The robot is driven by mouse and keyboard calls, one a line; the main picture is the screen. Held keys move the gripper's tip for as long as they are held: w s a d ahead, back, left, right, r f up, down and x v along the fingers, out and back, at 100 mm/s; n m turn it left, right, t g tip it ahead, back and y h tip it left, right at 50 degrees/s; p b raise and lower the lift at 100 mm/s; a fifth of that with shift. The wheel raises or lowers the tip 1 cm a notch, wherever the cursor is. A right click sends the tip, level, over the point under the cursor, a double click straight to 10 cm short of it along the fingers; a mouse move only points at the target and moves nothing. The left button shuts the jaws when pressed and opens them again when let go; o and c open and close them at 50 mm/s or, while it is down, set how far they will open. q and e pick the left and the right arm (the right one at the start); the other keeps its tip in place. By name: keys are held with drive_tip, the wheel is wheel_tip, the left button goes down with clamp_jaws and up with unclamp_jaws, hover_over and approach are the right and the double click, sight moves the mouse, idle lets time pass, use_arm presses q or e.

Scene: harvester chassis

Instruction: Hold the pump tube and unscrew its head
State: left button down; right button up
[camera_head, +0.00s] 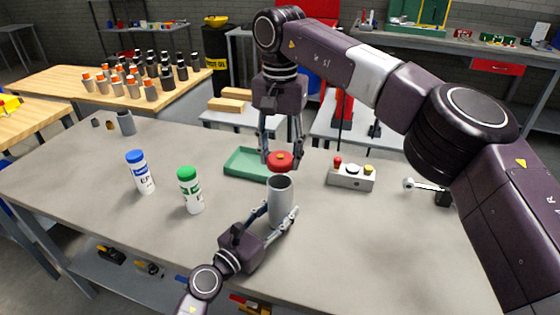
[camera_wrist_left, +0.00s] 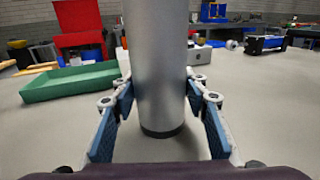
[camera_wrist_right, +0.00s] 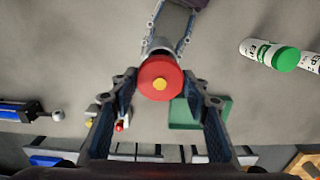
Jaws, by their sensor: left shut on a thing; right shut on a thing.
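The pump tube (camera_head: 281,205) is a grey upright cylinder with an open top, in the front middle of the table. My left gripper (camera_head: 272,222) is shut on it low down; the left wrist view shows the tube (camera_wrist_left: 158,75) between both fingers, with a dark band at its bottom. The red pump head (camera_head: 279,161) with a yellow centre is just above the tube, with a visible gap between them. My right gripper (camera_head: 282,156) points down and is shut on the head, which also shows in the right wrist view (camera_wrist_right: 160,78). The head's underside is hidden.
A shallow green tray (camera_head: 240,171) lies behind the tube. A grey button box (camera_head: 350,180) stands to the right, and a ball-ended part (camera_head: 408,184) beyond it. A blue-capped bottle (camera_head: 141,176) and a green-capped bottle (camera_head: 190,192) stand left. The front-left table is clear.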

use_arm(q)
drive_tip(key=c, duration=1)
unclamp_jaws()
drive_tip(key=shift+c, duration=0.2)
drive_tip(key=shift+s, duration=0.1)
